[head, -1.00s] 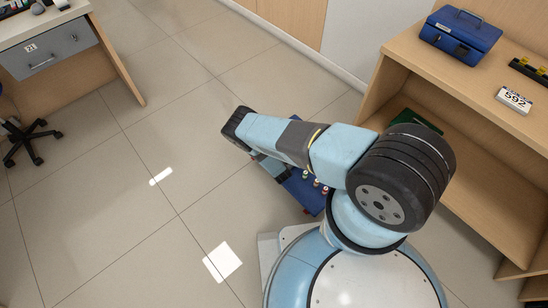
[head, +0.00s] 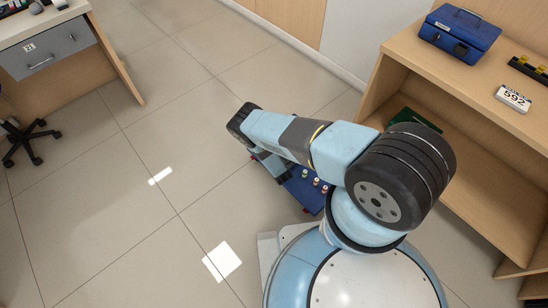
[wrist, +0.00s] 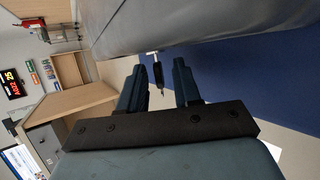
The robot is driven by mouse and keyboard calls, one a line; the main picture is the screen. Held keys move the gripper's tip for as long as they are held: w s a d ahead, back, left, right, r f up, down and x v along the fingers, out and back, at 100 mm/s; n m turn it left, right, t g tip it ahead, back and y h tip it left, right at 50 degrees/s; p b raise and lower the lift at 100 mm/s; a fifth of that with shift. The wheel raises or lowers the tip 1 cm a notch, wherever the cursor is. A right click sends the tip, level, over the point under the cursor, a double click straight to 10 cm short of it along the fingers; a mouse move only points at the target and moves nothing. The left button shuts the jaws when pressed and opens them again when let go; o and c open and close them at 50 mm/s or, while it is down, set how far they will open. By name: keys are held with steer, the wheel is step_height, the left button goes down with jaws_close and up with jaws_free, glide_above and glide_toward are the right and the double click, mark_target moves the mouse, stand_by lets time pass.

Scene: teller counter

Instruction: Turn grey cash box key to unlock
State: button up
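In the wrist view, a small key (wrist: 157,72) with a silver shank and dark head sticks out from a grey surface (wrist: 210,28), which looks like the side of the grey cash box. My gripper (wrist: 160,69) is open, with one dark finger on each side of the key. A gap shows between the key and each finger, so I see no grip on it. In the head view my arm hides the gripper, the key and the grey box. Whether the key has turned cannot be told.
A blue surface (head: 304,192) with several small coloured pieces lies under my arm. A desk with a grey drawer (head: 47,53) is at left. The floor between is clear.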

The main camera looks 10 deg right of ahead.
steer(key=v, duration=1.3)
steer(key=shift+s, duration=0.35)
steer(key=shift+r, duration=0.15)
steer(key=shift+c, duration=0.3)
